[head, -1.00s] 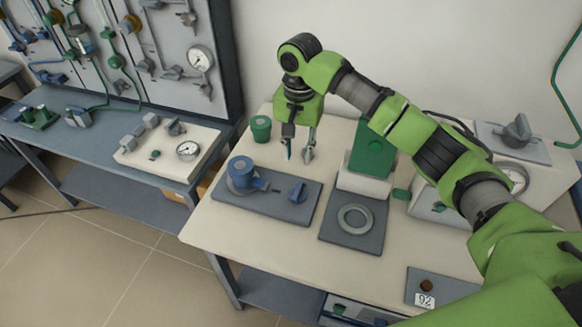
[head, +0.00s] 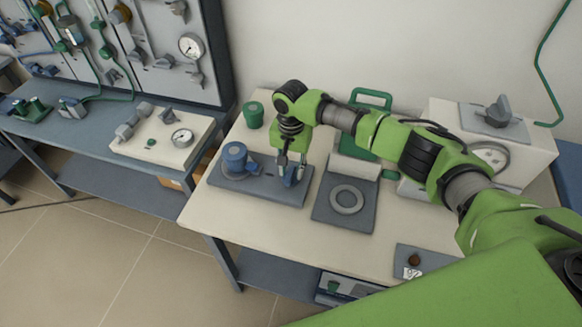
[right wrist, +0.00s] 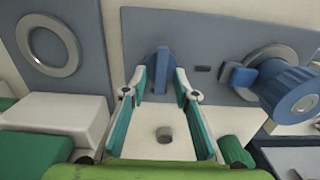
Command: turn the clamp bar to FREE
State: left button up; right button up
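The clamp bar appears to be the small blue bar (head: 288,181) on the dark grey plate (head: 263,190). It also shows in the right wrist view (right wrist: 160,68), standing out from the plate, lengthwise along the fingers' direction. My right gripper (head: 291,167) is over it, pointing down. In the right wrist view its green-padded fingers (right wrist: 160,84) are apart, one on each side of the bar's near end, with gaps visible. The head view partly hides the bar behind the fingers. My left gripper is not in view. I cannot read any FREE marking.
A blue round cap with a side block (head: 235,157) sits on the same plate, left of the bar. A grey ring (head: 346,199) on its own plate lies to the right. A green cup (head: 254,115) stands behind. A green-handled block (head: 358,140) is near my right arm.

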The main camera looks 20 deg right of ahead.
jog(key=shift+c, duration=0.4)
grip_shut()
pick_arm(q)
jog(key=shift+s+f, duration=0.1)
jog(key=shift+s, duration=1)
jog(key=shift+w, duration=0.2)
